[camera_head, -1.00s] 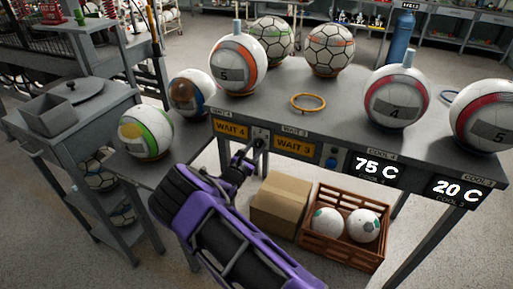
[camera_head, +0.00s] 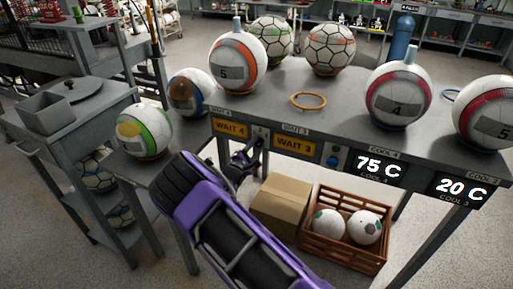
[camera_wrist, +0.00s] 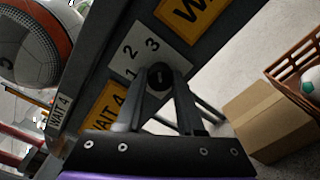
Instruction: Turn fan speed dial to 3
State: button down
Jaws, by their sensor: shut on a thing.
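The fan speed dial (camera_wrist: 160,76) is a round black knob on a white plate (camera_wrist: 157,50) marked 1, 2 and 3 in the wrist view. The plate is on the front edge of the grey table, between the yellow WAIT 4 and WAIT 3 labels. My gripper (camera_wrist: 163,88) has its two fingers on either side of the dial, closed on it. In the head view my gripper (camera_head: 256,147) reaches up to the plate (camera_head: 261,136) from below, and the dial is hidden there. I cannot tell which number the dial points at.
Several balls and a yellow ring (camera_head: 308,101) lie on the table (camera_head: 335,118). A cardboard box (camera_head: 282,206) and a brown crate (camera_head: 345,250) with two balls stand on the floor close to my arm. A lower side table (camera_head: 185,157) stands at left.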

jog(key=shift+m, duration=0.3)
jog(key=c, duration=0.5)
grip_release()
jog(key=p+v, duration=0.1)
jog(key=v, duration=1.6)
jog(key=shift+s+a, duration=0.1)
jog(key=shift+s, duration=0.1)
